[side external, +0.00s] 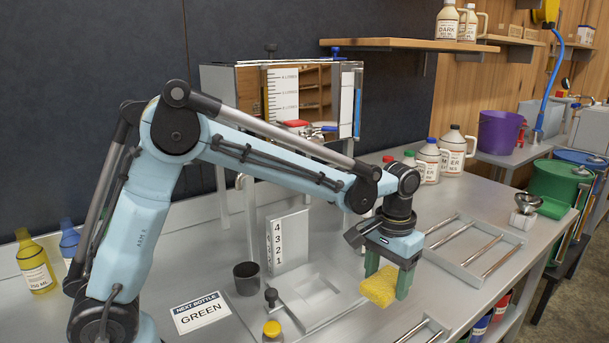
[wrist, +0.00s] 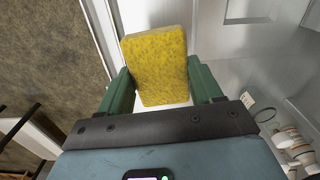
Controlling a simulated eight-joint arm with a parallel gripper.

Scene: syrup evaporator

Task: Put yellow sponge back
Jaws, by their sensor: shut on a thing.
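The yellow sponge (side external: 379,287) is a rough block held between the green fingers of my gripper (side external: 389,272). In the side external view it hangs tilted at the fingertips, near the front edge of the steel bench; I cannot tell whether it touches the bench. In the wrist view the sponge (wrist: 156,64) fills the gap between the fingers of my gripper (wrist: 160,85), one finger on each side. The sponge's place is not identifiable in these views.
A shallow recessed tray (side external: 318,293) lies left of the sponge, with a dark cup (side external: 247,278) behind it. A rack with metal rods (side external: 475,246) lies to the right. A sign (side external: 201,313) reads "NEXT BOTTLE GREEN". Several jugs (side external: 428,160) stand at the back.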

